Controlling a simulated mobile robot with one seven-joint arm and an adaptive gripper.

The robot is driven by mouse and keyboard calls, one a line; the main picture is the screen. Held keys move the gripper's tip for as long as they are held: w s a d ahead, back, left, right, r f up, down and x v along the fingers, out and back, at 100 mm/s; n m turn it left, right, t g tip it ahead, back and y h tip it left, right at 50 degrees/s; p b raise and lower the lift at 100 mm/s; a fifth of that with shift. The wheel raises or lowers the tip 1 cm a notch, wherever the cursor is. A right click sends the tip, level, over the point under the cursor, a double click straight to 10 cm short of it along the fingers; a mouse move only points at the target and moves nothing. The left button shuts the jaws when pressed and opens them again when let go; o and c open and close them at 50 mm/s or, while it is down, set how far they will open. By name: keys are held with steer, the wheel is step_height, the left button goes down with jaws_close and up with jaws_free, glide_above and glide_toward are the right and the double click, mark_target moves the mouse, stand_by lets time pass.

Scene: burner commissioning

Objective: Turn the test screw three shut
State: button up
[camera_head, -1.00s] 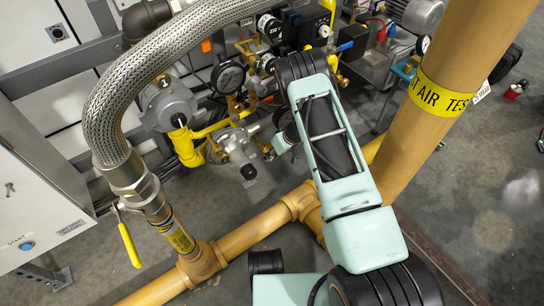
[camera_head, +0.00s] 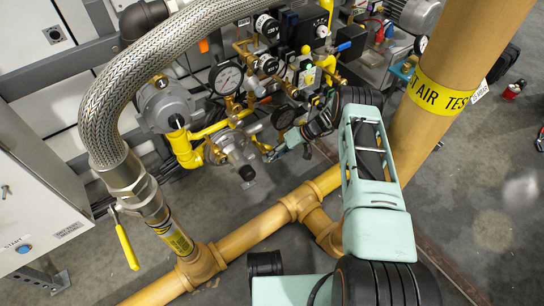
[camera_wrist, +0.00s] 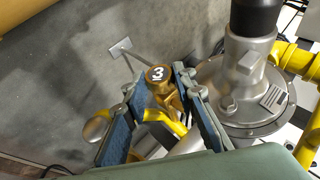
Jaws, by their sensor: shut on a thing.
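Test screw three (camera_wrist: 157,73) is a brass knob with a white "3" on its top, seen in the wrist view. My gripper (camera_wrist: 160,82) has its two blue-padded fingers on either side of the knob, shut on it near the fingertips. A yellow part and brass fittings show below the knob between the fingers. In the head view my gripper (camera_head: 273,154) is small, beside the grey valve body (camera_head: 230,150) on the yellow gas line. The screw is too small to make out there.
A grey round housing (camera_wrist: 240,95) stands close right of my gripper in the wrist view. In the head view, gauges (camera_head: 227,78) and fittings crowd behind it. A braided hose (camera_head: 110,95) arches at the left, and a thick tan pipe (camera_head: 425,140) rises at the right.

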stand_by(0.4)
steer(key=o, duration=1.2)
steer(key=shift+c, duration=0.2)
steer(key=shift+r, duration=0.1)
steer(key=shift+s+a+r+n+t+h, duration=0.1)
steer(key=shift+a+n+t+h, duration=0.1)
steer(key=shift+t+h, duration=0.3)
steer(key=shift+s+a+n+t+h, duration=0.1)
steer(key=shift+n+t+h, duration=0.1)
steer(key=shift+h, duration=0.5)
steer(key=shift+t+h, duration=0.5)
steer(key=shift+h, duration=0.4)
steer(key=shift+s+a+n+h+p, duration=0.1)
steer(key=shift+n+h+p, duration=0.2)
steer(key=shift+h+p, duration=0.15)
